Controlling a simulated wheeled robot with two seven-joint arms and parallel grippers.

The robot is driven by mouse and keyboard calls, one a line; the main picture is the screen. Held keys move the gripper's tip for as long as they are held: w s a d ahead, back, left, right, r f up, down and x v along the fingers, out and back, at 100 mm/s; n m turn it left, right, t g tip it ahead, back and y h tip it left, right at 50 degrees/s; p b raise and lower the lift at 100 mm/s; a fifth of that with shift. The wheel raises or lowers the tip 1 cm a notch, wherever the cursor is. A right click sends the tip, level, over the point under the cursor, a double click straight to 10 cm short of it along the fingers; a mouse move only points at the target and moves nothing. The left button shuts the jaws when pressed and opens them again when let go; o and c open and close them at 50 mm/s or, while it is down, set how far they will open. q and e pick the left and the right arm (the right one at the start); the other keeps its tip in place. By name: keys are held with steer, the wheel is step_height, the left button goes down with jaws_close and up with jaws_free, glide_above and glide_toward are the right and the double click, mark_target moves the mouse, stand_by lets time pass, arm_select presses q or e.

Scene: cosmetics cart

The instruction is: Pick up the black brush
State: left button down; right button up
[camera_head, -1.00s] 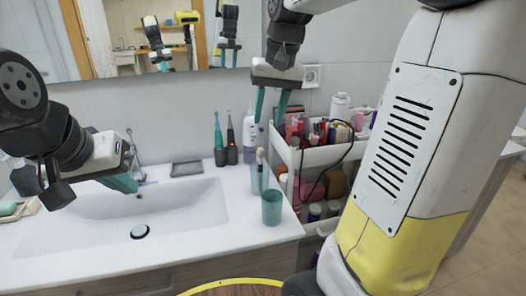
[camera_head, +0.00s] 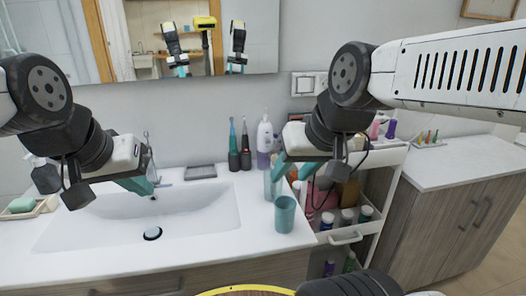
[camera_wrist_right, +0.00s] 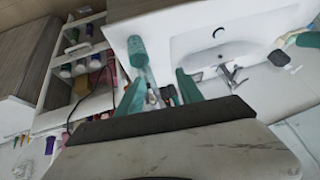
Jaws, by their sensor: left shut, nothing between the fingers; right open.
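A dark upright brush with a black base (camera_head: 246,158) stands at the back of the counter, right of a teal-topped one (camera_head: 233,155). Which brush the task means is not certain. My right gripper (camera_head: 294,170) is open and empty, in front of and to the right of these brushes, above the counter's right end near the cart. Its spread teal fingers show in the right wrist view (camera_wrist_right: 160,92), with small upright items beyond them that are too small to identify. My left gripper (camera_head: 148,186) is shut and empty above the sink.
A teal cup (camera_head: 285,215) and a tall clear glass (camera_head: 270,187) stand at the counter's right end, close to my right gripper. A white bottle (camera_head: 264,140) stands behind. The white cart (camera_head: 350,238) holds several bottles. The sink (camera_head: 110,222) is empty.

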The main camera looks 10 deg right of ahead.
steer(key=g+h, duration=0.2)
steer(key=g, duration=0.4)
glide_toward(274, 154)
step_height(274, 154, down, 6)
steer(key=shift+a+r, duration=0.1)
steer(key=shift+a, duration=0.1)
steer(key=f, duration=0.8)
steer(key=shift+d, duration=0.2)
jaws_close()
